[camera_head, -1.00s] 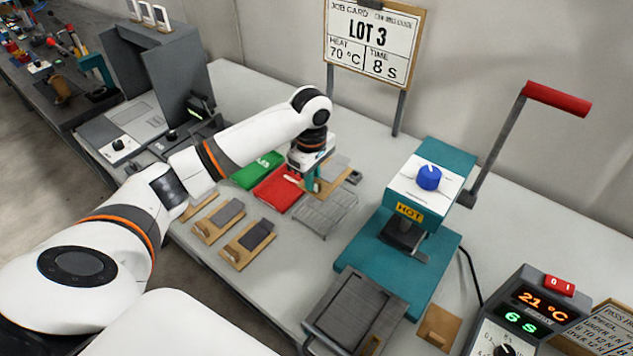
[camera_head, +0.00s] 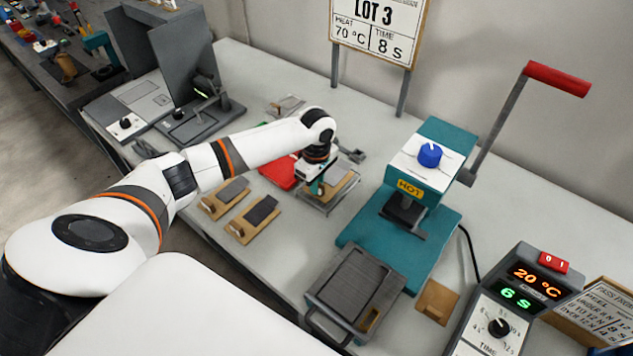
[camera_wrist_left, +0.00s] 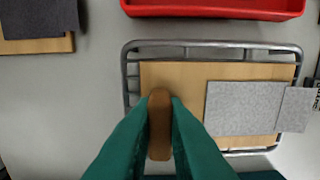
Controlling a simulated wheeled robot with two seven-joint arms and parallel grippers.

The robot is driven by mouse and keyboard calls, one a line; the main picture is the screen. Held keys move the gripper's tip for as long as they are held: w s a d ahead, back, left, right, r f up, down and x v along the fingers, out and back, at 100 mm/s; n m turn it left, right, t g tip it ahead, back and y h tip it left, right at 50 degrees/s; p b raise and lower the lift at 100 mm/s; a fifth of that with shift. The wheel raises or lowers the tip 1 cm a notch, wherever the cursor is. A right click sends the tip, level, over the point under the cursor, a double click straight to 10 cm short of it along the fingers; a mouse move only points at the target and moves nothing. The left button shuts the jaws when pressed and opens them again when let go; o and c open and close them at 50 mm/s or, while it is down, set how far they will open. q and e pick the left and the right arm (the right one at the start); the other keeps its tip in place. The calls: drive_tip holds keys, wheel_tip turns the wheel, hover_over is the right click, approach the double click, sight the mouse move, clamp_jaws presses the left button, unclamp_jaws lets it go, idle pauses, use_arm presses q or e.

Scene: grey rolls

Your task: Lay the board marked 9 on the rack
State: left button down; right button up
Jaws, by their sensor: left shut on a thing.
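My left gripper (camera_head: 316,188) is shut on the brown upright grip of a tan wooden board (camera_head: 343,183) with a grey pad. In the left wrist view, the teal fingers (camera_wrist_left: 160,108) close on that grip at the left end of the board (camera_wrist_left: 185,76). The board lies within the outline of the wire rack (camera_wrist_left: 215,44), which shows around it. I cannot tell if it touches the wires. In the head view the rack (camera_head: 326,208) is partly hidden beneath the board. No number is readable on the board. My right gripper is out of view.
A red tray (camera_head: 276,172) sits just left of the rack; it also shows in the left wrist view (camera_wrist_left: 215,8). Two other padded boards (camera_head: 222,198) (camera_head: 253,219) lie in front of it. The teal press (camera_head: 375,240) marked HOT stands to the right.

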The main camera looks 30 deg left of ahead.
use_arm(q)
drive_tip(key=c, duration=1.5)
unclamp_jaws()
drive_tip(key=shift+o, duration=0.2)
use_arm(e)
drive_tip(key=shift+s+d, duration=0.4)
use_arm(q)
wheel_tip(320, 180, up, 12)
drive_tip(key=shift+b, duration=0.4)
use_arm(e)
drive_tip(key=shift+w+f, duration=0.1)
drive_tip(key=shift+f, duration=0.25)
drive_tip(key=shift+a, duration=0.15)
